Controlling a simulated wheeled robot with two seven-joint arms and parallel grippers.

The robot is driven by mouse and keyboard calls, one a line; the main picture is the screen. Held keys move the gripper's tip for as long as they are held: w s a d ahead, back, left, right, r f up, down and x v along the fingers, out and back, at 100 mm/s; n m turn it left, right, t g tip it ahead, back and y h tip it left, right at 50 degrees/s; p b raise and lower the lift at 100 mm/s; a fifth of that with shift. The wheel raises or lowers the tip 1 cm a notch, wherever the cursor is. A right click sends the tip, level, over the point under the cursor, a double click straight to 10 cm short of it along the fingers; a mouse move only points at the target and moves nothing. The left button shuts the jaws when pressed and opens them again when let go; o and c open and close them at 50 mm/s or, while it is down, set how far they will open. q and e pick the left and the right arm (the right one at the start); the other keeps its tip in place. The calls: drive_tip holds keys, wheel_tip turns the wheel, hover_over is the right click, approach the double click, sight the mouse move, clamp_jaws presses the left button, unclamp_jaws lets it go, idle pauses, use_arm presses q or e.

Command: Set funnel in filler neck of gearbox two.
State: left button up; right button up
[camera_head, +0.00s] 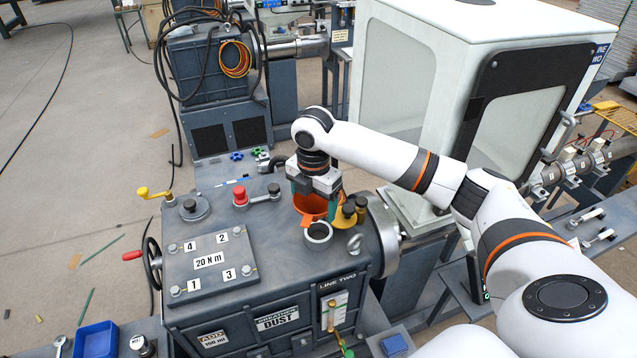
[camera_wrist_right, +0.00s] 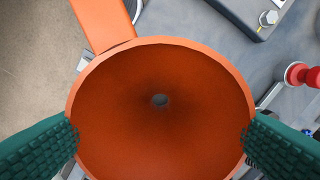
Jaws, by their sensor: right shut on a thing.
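The orange funnel (camera_head: 311,204) is held in my right gripper (camera_head: 315,196), whose teal fingers are shut on it. In the right wrist view the funnel (camera_wrist_right: 160,105) faces the camera with its wide mouth. A finger of my right gripper (camera_wrist_right: 160,143) presses on each side, and the small spout hole is in the middle. Gearbox two (camera_head: 265,250), marked LINE TWO, is the dark grey box below. Its filler neck (camera_head: 319,232), a grey ring with an open top, shows just in front of the funnel. The spout's lower end is hidden. My left gripper is not in view.
A bolted plate marked 20 N m (camera_head: 211,262) and a red-knobbed lever (camera_head: 241,194) are on the gearbox top. Dark knobs (camera_head: 355,207) stand close right of the funnel. A white cabinet (camera_head: 410,90) rises behind my right arm. A blue tray (camera_head: 96,340) lies front left.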

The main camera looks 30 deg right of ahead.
sight(318, 208)
drive_tip(key=shift+w+d+r+n, duration=0.1)
drive_tip(key=shift+d+r+n, duration=0.3)
drive_tip(key=shift+n, duration=0.2)
drive_tip(key=shift+d+n+p, duration=0.1)
drive_tip(key=shift+n+p, duration=0.25)
drive_tip(key=shift+n, duration=0.05)
drive_tip(key=shift+d+r, duration=0.1)
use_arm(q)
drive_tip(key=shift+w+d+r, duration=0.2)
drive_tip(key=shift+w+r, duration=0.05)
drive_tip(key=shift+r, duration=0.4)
use_arm(e)
drive_tip(key=shift+w+d+n, duration=0.15)
drive_tip(key=shift+n, duration=0.15)
drive_tip(key=shift+f, duration=0.65)
wheel_tip(318, 208, down, 4)
drive_tip(key=shift+f+b, duration=0.1)
drive_tip(key=shift+b, duration=0.8)
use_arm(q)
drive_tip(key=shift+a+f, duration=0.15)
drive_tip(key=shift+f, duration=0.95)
use_arm(e)
drive_tip(key=shift+f, duration=1.75)
